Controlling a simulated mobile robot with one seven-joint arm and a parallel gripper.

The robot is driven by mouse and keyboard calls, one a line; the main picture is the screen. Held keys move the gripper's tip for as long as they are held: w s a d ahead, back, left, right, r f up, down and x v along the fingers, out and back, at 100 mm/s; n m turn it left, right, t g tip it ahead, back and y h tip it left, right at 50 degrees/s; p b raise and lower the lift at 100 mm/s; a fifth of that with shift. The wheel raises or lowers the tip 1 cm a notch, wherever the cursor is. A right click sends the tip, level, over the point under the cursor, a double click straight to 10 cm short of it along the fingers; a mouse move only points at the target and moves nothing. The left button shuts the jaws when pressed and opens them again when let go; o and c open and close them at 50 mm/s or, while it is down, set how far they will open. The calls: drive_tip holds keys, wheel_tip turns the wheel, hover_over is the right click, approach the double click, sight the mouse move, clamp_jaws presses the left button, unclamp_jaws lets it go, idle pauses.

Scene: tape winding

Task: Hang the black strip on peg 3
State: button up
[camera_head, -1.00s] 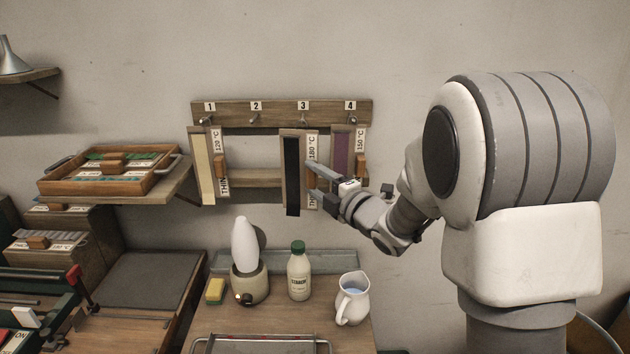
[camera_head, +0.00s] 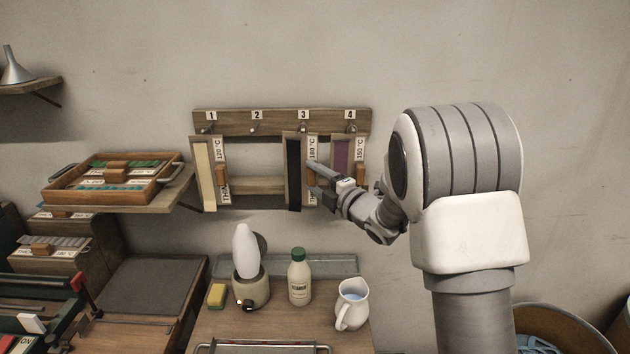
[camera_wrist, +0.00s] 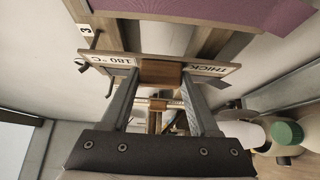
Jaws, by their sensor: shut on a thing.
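The black strip (camera_head: 294,172) is on an upright board with a "180 °C" label, in front of the rack below peg 3 (camera_head: 303,128). My gripper (camera_head: 311,178) is shut on the board's small wooden handle, which also shows between the fingers in the wrist view (camera_wrist: 160,72). There the board is seen edge-on with its labels "180 °C" and "THICK", and the black face is hidden. The board's top end is close to the peg marked 3 (camera_wrist: 95,40). I cannot tell whether it is hooked on the peg.
A cream strip (camera_head: 203,175) hangs at peg 1 and a purple strip (camera_head: 341,160) at peg 4, close to the right. Peg 2 (camera_head: 256,128) is empty. Below stand a bottle (camera_head: 299,280), a jug (camera_head: 351,305) and a white-topped device (camera_head: 247,255). A tray (camera_head: 115,180) sits on the left shelf.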

drive_tip(key=shift+w+f, duration=0.25)
drive_tip(key=shift+w, duration=0.25)
drive_tip(key=shift+w+b, duration=0.1)
drive_tip(key=shift+b, duration=0.55)
drive_tip(key=shift+w+d+f, duration=0.1)
drive_tip(key=shift+f, duration=0.05)
drive_tip(key=o, duration=1.5)
